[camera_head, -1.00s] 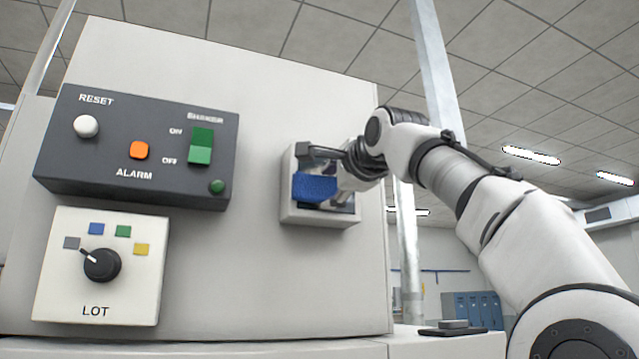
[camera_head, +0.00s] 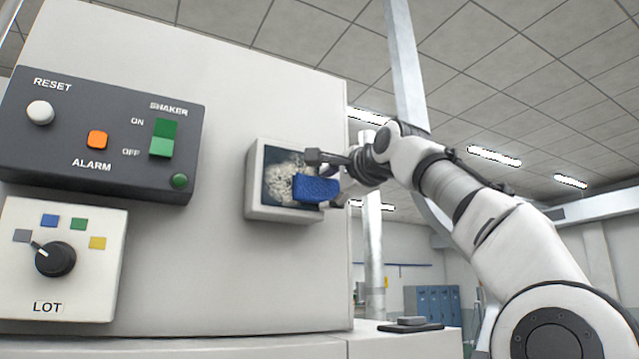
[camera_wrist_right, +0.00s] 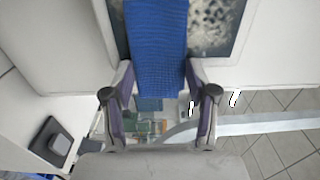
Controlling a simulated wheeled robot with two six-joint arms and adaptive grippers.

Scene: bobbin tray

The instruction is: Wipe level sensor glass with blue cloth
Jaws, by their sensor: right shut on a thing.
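The level sensor is a pale square box on the machine's front panel. Its dark glass (camera_head: 278,174) carries a pale, speckled smear, which also shows in the right wrist view (camera_wrist_right: 217,28). My right gripper (camera_head: 322,172) is shut on the blue cloth (camera_head: 313,190). The cloth is in front of the right part of the glass and hides some of it. In the right wrist view the cloth (camera_wrist_right: 158,45) extends from between the fingers up across the glass; I cannot tell whether it touches. My left gripper is not in view.
Left of the sensor are a dark panel (camera_head: 70,150) with alarm, reset and shaker controls, and a white LOT selector box (camera_head: 90,285). A small dark pad with a grey block (camera_head: 411,322) lies on the ledge at lower right. Open room lies beyond the machine's right edge.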

